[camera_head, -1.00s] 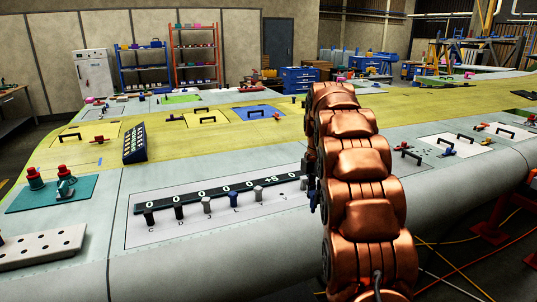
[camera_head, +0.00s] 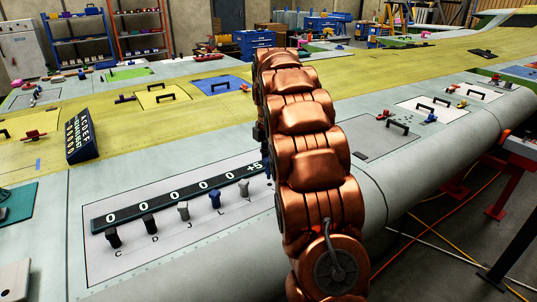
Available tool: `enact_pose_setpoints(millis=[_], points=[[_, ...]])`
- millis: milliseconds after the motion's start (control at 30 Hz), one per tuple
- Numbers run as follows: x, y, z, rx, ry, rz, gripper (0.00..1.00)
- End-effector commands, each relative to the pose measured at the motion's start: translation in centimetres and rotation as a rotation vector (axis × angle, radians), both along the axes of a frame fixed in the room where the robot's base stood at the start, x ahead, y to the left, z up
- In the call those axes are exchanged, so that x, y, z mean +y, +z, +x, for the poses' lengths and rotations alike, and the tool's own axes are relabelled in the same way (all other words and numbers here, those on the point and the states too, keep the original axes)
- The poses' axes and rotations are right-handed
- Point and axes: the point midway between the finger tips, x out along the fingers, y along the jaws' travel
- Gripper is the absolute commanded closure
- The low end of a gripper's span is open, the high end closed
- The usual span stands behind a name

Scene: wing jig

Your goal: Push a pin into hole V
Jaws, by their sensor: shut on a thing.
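A white panel (camera_head: 180,250) on the grey wing skin carries a dark strip (camera_head: 180,196) reading several zeros and "+5". Below the strip stands a slanted row of upright pins: a black pin (camera_head: 113,238), another black pin (camera_head: 150,224), a grey pin (camera_head: 183,212), a blue pin (camera_head: 214,200) and a light grey pin (camera_head: 243,188). Letters C, D, J and L show beside some; the other labels are too small to read. I cannot make out hole V. My copper arm covers the panel's right end. My gripper is hidden behind it; only small dark parts peek out at the arm's left edge.
Handled plates, including a blue one (camera_head: 222,84), lie farther back. A grey plate (camera_head: 382,138) lies right of my arm. The wing's rounded front edge drops to the floor, where cables run.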

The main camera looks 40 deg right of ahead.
Motion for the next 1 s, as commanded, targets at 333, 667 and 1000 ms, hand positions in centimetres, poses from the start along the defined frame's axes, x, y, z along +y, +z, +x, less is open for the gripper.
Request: enact_pose_setpoints(millis=[333, 667, 1000], points=[[-0.2, -1.7, 0.0, -0.002, -0.002, -0.001, 1.00], [-0.2, -1.8, 0.0, -0.001, -0.002, 0.000, 1.00], [-0.3, -1.7, -0.1, 0.000, -0.002, 0.000, 1.00]])
